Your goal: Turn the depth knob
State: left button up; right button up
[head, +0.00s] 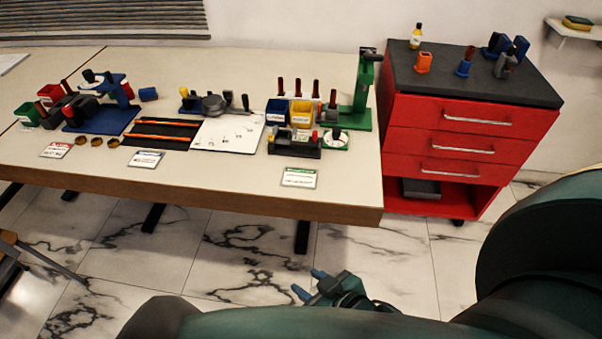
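A green gauge stand (362,85) rises at the right end of the table, with a dark part (368,52) at its top. A blue stand (121,92) stands at the left on a blue base, with small dark parts on top. I cannot tell which small part is the depth knob. My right gripper (310,282) is low over the floor, in front of the table and well away from both stands. Its two fingers are apart with nothing between them. My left gripper is not in view.
The table (230,187) also bears blue (277,111) and yellow (301,112) bins, a white board (228,133), a black tray (160,134) and label cards. A red drawer cabinet (460,130) stands to its right. The table's front strip is mostly clear.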

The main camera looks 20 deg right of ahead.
aim_at(336, 133)
jog(key=l+z, duration=0.1)
jog(key=z, duration=0.3)
jog(key=l+z, duration=0.1)
jog(key=z, duration=0.35)
jog(key=i+z, duration=0.1)
jog(key=z, duration=0.3)
jog(key=l+z, duration=0.1)
jog(key=z, duration=0.35)
jog(key=i+l+z, duration=0.2)
jog(key=z, duration=0.2)
jog(key=i+l+z, duration=0.15)
jog(key=z, duration=0.3)
jog(key=i+z, duration=0.4)
jog(key=i+u, duration=0.15)
jog(key=u, duration=0.25)
jog(key=i+u, duration=0.15)
jog(key=u, duration=0.2)
jog(key=i+l+u, duration=0.1)
jog(key=u, duration=0.3)
jog(key=i+l+u, duration=0.15)
jog(key=u, duration=0.2)
